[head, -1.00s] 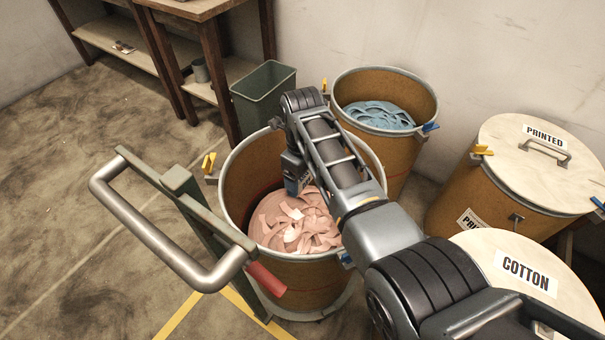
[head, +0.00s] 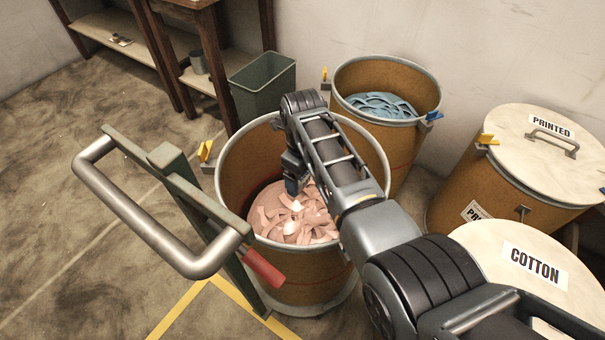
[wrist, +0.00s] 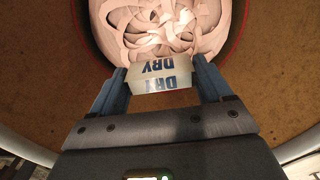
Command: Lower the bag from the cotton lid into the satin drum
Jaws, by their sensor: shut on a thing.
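My gripper (head: 292,188) reaches down inside an open brown drum (head: 232,165) with a metal rim. In the wrist view its blue fingers (wrist: 163,72) are shut on a small whitish bag (wrist: 158,84) printed "DRY" in blue. The bag is just over a heap of pale pink strips (head: 290,215) in the drum; I cannot tell whether it touches them. The bag cannot be made out in the head view. No name shows on this drum. The cotton lid (head: 490,250), round and cream with a "COTTON" label, is at lower right, partly behind my arm.
A drum of blue strips (head: 375,75) stands behind. A lidded "PRINTED" drum (head: 470,185) is at right. A cart with a bent metal handle (head: 150,225) stands close at left. A green bin (head: 262,90) and a wooden bench (head: 188,12) are at the back.

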